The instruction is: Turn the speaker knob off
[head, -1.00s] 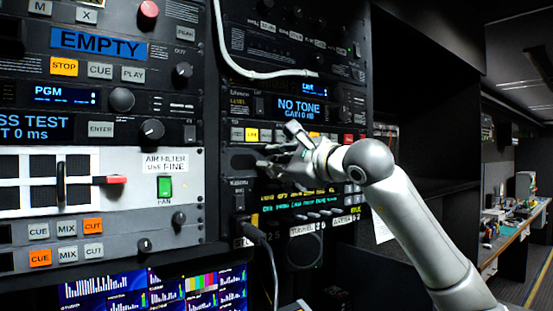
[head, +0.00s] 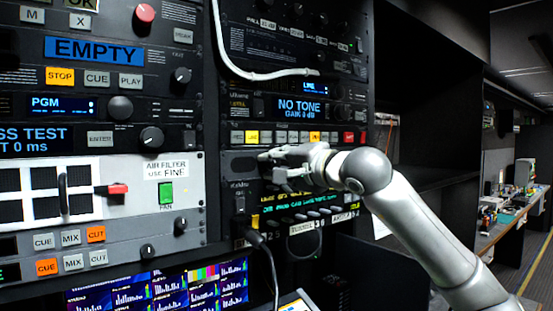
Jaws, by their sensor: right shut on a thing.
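The speaker panel (head: 238,165) is a dark strip in the right-hand rack, under a row of lit buttons, with a small oval grille at its left. My right gripper (head: 268,166) reaches in from the right with its fingers pointing left, against this panel just right of the grille. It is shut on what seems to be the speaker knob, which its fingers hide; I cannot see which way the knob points. My left gripper is not in view.
Just above is the button row (head: 298,137) and the NO TONE display (head: 302,108). Below is a panel with green text (head: 300,208). A dark open bay lies right of the rack.

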